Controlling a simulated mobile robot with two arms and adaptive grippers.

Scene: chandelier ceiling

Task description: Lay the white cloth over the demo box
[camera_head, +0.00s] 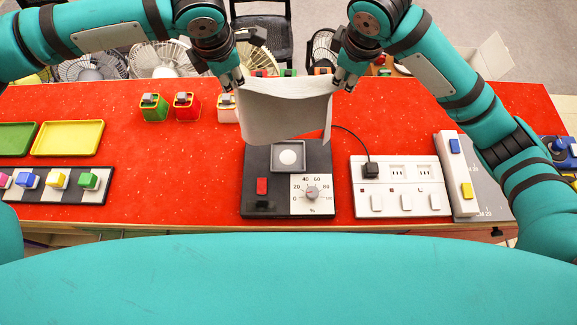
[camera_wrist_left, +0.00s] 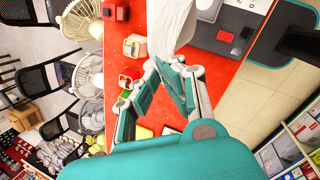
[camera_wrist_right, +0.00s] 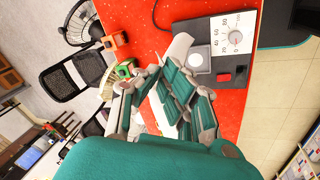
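The white cloth (camera_head: 285,112) hangs between my two grippers above the back part of the demo box, its lower edge sagging in front of it. The demo box (camera_head: 256,160) is dark, with a pale round disc, a red switch and a white dial panel; its back part is hidden by the cloth. My left gripper (camera_head: 235,84) is shut on the cloth's left upper corner. My right gripper (camera_head: 343,84) is shut on its right upper corner. The cloth also shows in the left wrist view (camera_wrist_left: 172,25) and partly in the right wrist view (camera_wrist_right: 178,48).
A white socket strip (camera_head: 400,188) with a black plug (camera_head: 370,169) stands right of the box. Small green, red and white-bodied boxes (camera_head: 187,106) stand at the back left. Yellow (camera_head: 68,138) and green trays lie at the left. Red table (camera_head: 180,170) is clear left of the box.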

